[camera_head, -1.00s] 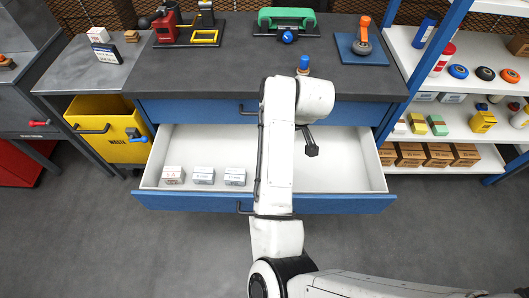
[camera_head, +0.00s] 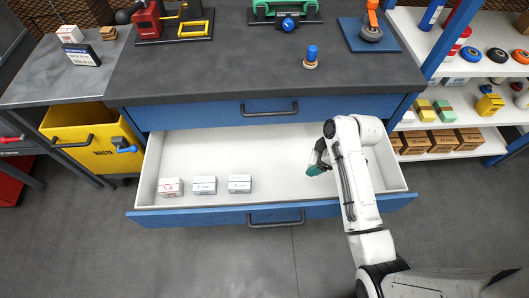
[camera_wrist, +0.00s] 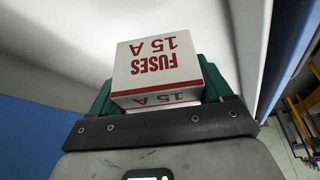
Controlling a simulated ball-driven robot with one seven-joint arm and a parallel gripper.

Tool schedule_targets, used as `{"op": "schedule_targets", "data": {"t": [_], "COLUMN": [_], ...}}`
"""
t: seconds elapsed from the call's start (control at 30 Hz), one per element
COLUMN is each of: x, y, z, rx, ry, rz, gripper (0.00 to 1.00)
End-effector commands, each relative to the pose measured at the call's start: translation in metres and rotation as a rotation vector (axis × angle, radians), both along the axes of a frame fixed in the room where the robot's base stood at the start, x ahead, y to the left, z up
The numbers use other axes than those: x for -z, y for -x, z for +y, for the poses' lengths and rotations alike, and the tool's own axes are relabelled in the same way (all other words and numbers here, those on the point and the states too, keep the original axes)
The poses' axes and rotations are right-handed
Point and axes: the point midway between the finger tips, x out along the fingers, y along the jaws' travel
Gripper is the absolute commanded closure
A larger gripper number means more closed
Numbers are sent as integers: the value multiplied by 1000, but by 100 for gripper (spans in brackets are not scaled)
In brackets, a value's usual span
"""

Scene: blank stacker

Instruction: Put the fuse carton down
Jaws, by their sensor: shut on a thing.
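The fuse carton (camera_wrist: 158,65) is white with red lettering, "FUSES 15 A", and fills the middle of the wrist view. My gripper (camera_wrist: 158,88) is shut on it, with a green finger on each side. In the head view my gripper (camera_head: 317,168) is over the right part of the open drawer (camera_head: 280,143); the carton is hard to make out there. I cannot tell whether the carton touches the drawer floor.
Three similar cartons stand in a row at the drawer's front left: one with red print (camera_head: 170,187), two with darker print (camera_head: 204,185) (camera_head: 239,184). The drawer floor between them and my gripper is clear. The counter (camera_head: 250,75) overhangs the drawer's back.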

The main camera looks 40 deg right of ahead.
Motion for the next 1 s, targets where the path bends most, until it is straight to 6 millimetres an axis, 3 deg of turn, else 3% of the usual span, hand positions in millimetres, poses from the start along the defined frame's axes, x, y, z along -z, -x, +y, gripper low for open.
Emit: {"op": "schedule_targets", "data": {"t": [0.27, 0.5, 1.0], "x": [14, 52, 109], "y": [10, 10, 10], "z": [9, 9, 8], "rx": [-17, -17, -15], "ry": [2, 1, 3], "rz": [-2, 0, -1], "gripper": [54, 54, 54]}}
